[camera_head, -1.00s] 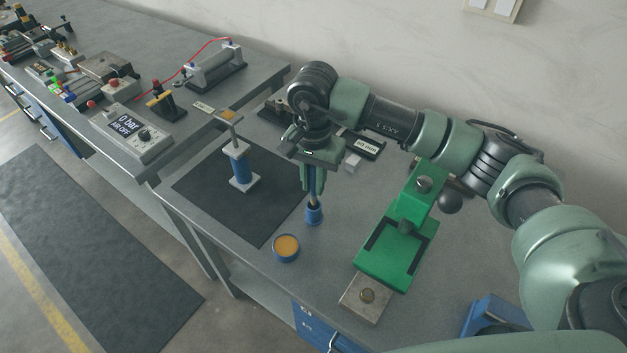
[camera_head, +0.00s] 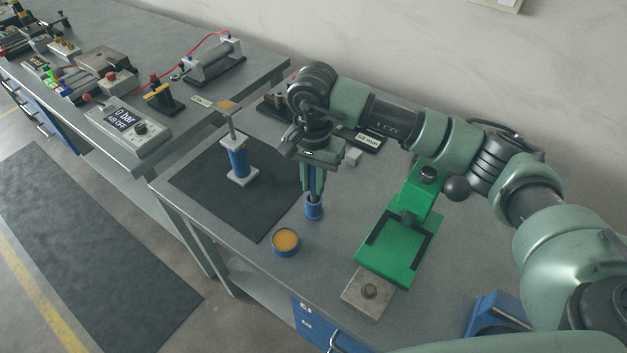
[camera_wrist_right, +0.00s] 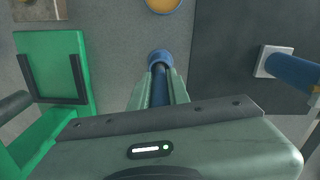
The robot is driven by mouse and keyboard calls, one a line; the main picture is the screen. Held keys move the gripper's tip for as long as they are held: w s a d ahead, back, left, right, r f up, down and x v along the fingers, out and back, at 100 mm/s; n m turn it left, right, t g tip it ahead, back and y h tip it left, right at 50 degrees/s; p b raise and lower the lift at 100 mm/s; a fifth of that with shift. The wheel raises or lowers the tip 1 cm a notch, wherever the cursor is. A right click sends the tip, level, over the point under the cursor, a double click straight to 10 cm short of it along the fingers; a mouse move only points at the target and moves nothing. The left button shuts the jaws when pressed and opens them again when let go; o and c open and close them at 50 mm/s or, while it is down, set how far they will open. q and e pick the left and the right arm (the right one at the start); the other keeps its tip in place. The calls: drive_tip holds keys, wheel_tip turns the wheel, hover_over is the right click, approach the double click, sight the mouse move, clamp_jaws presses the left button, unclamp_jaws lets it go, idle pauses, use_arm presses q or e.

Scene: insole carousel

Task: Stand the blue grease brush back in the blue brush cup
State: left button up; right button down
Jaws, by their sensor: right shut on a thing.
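My right gripper (camera_head: 313,191) points down and is shut on the blue grease brush (camera_head: 312,199), of which only a short blue stretch shows below the fingers. The blue brush cup (camera_head: 314,211) stands upright on the bench directly under the fingertips. The brush's lower end appears to be inside the cup's mouth; its depth is hidden. In the right wrist view, the blue brush handle (camera_wrist_right: 159,85) runs between the fingers (camera_wrist_right: 160,88) to the cup (camera_wrist_right: 159,57). My left gripper is not in view.
An open tin of orange grease (camera_head: 286,241) stands just in front of the cup. A green fixture (camera_head: 400,247) is to the right. A dark mat (camera_head: 215,195) with a blue-bodied cylinder (camera_head: 239,163) lies left. Bare bench surrounds the cup.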

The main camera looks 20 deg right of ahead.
drive_tip(key=shift+f+b, duration=1.15)
drive_tip(key=shift+f, duration=0.15)
drive_tip(key=c, duration=1.3)
unclamp_jaws()
drive_tip(key=shift+r, duration=0.15)
wheel_tip(320, 180, up, 7)
drive_tip(key=shift+f+b, duration=0.1)
drive_tip(key=shift+b, duration=0.8)
drive_tip(key=shift+r, duration=0.4)
